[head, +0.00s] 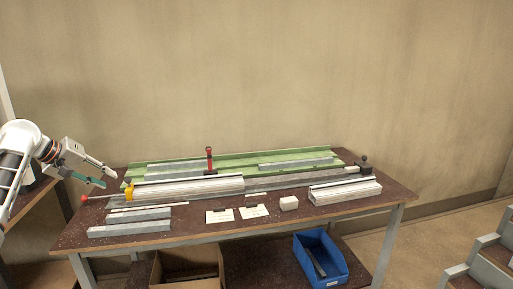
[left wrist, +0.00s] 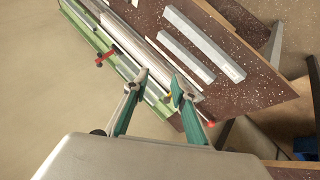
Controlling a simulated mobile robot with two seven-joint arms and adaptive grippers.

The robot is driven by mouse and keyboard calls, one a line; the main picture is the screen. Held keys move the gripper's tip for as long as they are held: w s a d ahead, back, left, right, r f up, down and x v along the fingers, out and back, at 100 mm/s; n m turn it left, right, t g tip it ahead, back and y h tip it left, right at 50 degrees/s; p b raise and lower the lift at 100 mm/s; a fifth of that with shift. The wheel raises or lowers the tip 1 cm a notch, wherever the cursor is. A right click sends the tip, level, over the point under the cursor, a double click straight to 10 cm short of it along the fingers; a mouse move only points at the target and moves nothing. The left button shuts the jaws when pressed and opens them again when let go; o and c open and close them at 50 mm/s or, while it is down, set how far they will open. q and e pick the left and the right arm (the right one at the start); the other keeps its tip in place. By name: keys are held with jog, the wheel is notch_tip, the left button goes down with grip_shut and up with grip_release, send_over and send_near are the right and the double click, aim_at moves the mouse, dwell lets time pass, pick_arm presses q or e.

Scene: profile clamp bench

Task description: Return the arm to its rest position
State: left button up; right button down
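My left gripper (head: 108,178) is at the left end of the bench in the head view, above the bench's left edge. Its two green-padded fingers are apart with nothing held between them. In the left wrist view the gripper (left wrist: 158,84) also shows open, with the bench's end beyond the fingertips. A silver profile (head: 190,188) lies along the green clamp fixture (head: 235,160), near a yellow clamp part (head: 129,191) and a red-knobbed handle (head: 84,198). My right gripper is not in view.
The brown bench top (head: 230,228) holds loose grey bars (head: 130,229), a profile block (head: 345,191), white cards (head: 220,215) and a small white block (head: 289,203). A red upright lever (head: 209,158) stands on the fixture. A blue bin (head: 320,262) and cardboard box (head: 186,272) sit below.

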pick_arm(q)
jog(key=s+d+f+m+y, duration=0.15)
jog(key=s+d+f, duration=0.25)
jog(key=f, duration=0.8)
jog(key=s+d+f+m, duration=0.2)
jog(key=s+d+f, duration=0.25)
jog(key=f, duration=0.85)
jog(key=s+d+f+m+y, duration=0.1)
jog(key=s+d+f, duration=0.3)
jog(key=f, duration=0.8)
jog(key=s+d+f+m+t, duration=0.1)
jog(key=s+d+f+m, duration=0.1)
jog(key=s+d+f, duration=0.35)
jog(key=s+d+f+m, duration=0.1)
jog(key=s+d+f, duration=0.2)
jog(key=s, duration=0.6)
jog(key=s+d+r+m, duration=0.1)
jog(key=s+d, duration=0.1)
jog(key=s, duration=0.3)
jog(key=s+d+m+t+h, duration=0.1)
jog(key=s+d, duration=0.1)
jog(key=s, duration=0.4)
jog(key=s+d+r+m+t, duration=0.1)
jog(key=s+d, duration=0.2)
jog(key=s, duration=0.2)
jog(key=shift+s+r, duration=0.2)
jog(key=shift+r, duration=0.1)
